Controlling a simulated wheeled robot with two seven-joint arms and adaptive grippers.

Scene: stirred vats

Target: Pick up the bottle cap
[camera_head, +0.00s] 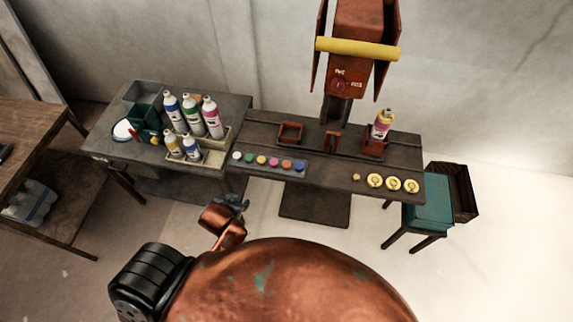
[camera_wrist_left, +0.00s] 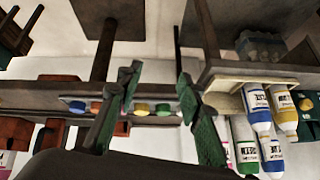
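A row of small coloured bottle caps lies along the front of the dark workbench: white (camera_head: 236,155), green (camera_head: 249,157), yellow (camera_head: 261,159), pink (camera_head: 273,161), orange (camera_head: 286,164) and blue (camera_head: 298,166). My left gripper (camera_head: 232,201) is in front of the bench edge, below the row in the picture and apart from it. In the left wrist view, seen upside down, my left gripper (camera_wrist_left: 158,80) has its two green fingers spread with nothing between the tips. The yellow cap (camera_wrist_left: 141,109) shows between the fingers, beyond them; the left finger partly hides the row. My right gripper is not in view.
Several bottles (camera_head: 193,116) stand in a pale tray (camera_head: 214,157) left of the caps. Yellow discs (camera_head: 393,184) lie at the bench's right. A teal stool (camera_head: 428,203) stands beside it.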

